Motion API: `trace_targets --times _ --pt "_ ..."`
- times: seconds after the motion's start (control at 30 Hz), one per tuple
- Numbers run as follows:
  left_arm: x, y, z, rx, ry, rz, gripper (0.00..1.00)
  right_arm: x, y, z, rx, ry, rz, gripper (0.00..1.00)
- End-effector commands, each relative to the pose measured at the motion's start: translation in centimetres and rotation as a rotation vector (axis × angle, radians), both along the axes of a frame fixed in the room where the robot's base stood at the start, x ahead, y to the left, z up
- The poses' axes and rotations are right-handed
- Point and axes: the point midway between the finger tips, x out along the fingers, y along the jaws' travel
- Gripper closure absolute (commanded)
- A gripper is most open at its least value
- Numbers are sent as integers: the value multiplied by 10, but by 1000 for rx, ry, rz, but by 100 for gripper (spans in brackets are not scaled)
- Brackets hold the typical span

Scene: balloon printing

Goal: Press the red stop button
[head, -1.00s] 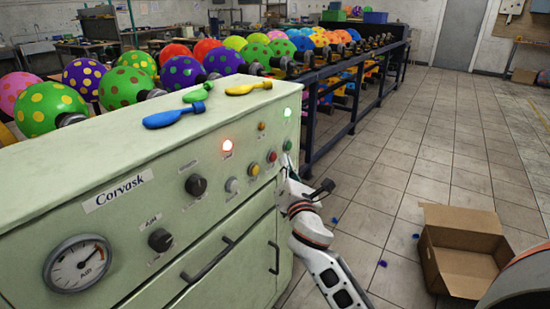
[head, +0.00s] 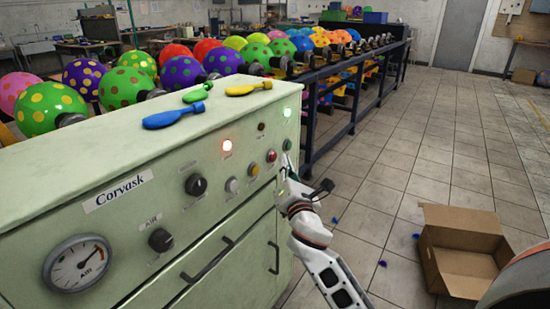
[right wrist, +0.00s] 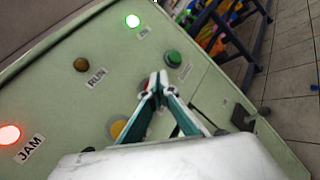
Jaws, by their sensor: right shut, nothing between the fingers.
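The red stop button (head: 271,156) is on the front panel of the pale green machine (head: 120,190), between a yellow button (head: 254,169) and a green button (head: 287,145). My right gripper (head: 286,168) is shut and empty beside the panel, close to the red button. In the right wrist view, the shut fingertips (right wrist: 158,78) overlap the red button (right wrist: 146,85), leaving only part of its edge showing. I cannot tell whether they touch it. My left gripper is not in view.
The JAM lamp (head: 227,146) glows red and the ON lamp (head: 287,112) glows green. The RUN lamp (head: 261,126) is dark. Loose balloons (head: 174,119) lie on the machine top. An open cardboard box (head: 463,255) stands on the floor at right.

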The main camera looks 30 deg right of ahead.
Motion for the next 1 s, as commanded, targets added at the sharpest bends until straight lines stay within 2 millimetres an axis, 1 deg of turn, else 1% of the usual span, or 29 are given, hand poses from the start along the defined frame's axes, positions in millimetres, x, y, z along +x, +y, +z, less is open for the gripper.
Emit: trace_targets --times 0.2,1.0 --pt "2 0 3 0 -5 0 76 7 3 1 -1 -1 0 100" --pt "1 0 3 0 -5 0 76 11 5 0 1 0 0 100"
